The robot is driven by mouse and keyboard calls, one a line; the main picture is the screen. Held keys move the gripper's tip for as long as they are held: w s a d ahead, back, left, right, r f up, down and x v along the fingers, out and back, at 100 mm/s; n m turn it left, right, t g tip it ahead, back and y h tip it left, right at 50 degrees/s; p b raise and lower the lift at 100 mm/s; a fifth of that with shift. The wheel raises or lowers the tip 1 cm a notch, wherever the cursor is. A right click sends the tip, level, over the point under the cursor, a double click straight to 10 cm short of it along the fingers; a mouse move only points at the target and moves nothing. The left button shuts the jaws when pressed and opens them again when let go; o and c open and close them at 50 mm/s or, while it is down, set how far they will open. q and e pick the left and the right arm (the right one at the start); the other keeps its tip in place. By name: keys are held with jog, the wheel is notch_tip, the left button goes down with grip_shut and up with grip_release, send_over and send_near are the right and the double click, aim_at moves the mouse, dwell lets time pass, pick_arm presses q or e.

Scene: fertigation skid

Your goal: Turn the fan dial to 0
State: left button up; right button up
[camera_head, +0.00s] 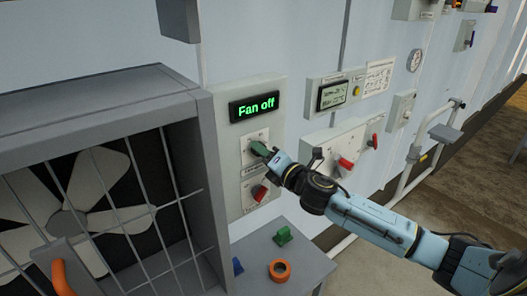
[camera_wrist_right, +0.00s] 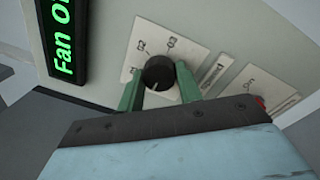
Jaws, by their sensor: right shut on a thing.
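The fan dial (camera_wrist_right: 158,74) is a round dark knob on a pale plate of the wall panel. In the right wrist view, the green fingers of my right gripper (camera_wrist_right: 158,92) are on either side of it, shut on it. In the head view my right gripper (camera_head: 260,149) reaches the upper plate from the right and hides the dial. The plate carries small printed marks, partly hidden. Above it a display (camera_head: 255,106) reads "Fan off" in green; it also shows at the left of the wrist view (camera_wrist_right: 62,40). My left gripper is not in view.
A red-handled switch (camera_head: 260,192) sits just below the dial. A caged fan (camera_head: 90,190) stands at left. A grey shelf below holds a green piece (camera_head: 283,236), a blue piece (camera_head: 238,266) and an orange ring (camera_head: 279,270). Another panel with a red handle (camera_head: 345,163) is at right.

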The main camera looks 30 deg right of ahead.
jog(key=shift+n, duration=0.4)
jog(key=o, duration=1)
jog(key=s+d+b, duration=0.1)
jog(key=s+b, duration=0.2)
jog(key=s, duration=1)
jog(key=shift+d+f, duration=0.15)
jog(key=shift+f, duration=0.1)
jog(key=shift+s, duration=0.15)
